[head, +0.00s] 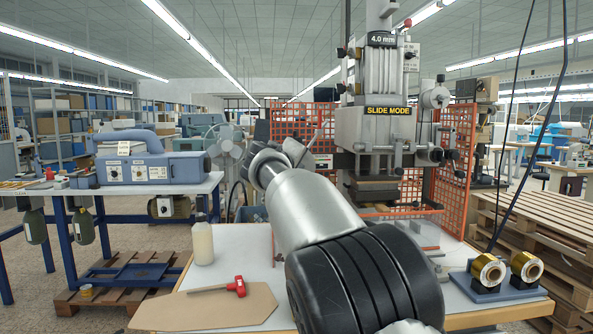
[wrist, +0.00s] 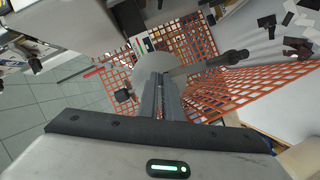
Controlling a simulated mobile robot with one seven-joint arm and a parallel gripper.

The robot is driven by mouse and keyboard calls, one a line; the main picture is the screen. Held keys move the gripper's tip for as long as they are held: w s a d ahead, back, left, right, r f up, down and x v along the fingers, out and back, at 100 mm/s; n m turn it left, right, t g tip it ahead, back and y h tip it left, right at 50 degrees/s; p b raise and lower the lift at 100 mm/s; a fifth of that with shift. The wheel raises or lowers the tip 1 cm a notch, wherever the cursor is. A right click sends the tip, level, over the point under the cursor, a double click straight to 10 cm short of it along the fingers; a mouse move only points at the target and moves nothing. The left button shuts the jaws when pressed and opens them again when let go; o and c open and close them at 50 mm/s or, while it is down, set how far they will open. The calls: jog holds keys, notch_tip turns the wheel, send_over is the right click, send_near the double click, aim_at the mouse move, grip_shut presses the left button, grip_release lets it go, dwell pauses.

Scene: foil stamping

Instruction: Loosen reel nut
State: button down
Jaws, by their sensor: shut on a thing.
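My gripper (head: 297,150) is at the end of my arm, left of the hot-stamping press (head: 375,125). In the wrist view my gripper (wrist: 160,97) has its dark fingers close together at a pale grey round part (wrist: 158,66) with dark knobs at its sides. One black knob (wrist: 237,57) stands out to the right on a short grey arm. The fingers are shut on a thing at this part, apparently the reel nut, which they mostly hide. The head view hides the grip behind my arm.
Orange mesh guards (head: 457,150) flank the press. Two gold foil reels (head: 487,270) stand on a blue base at right. A cream bottle (head: 203,243) and a red-headed hammer (head: 238,286), on a brown board (head: 180,312), are at left. Pallets (head: 535,222) are stacked at right.

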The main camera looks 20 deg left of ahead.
jog(key=c, duration=1.9)
grip_release()
jog(key=shift+c, duration=0.2)
jog(key=s+r+b, duration=0.3)
jog(key=s, duration=1.4)
jog(key=shift+r, duration=0.2)
jog(key=shift+d, duration=0.1)
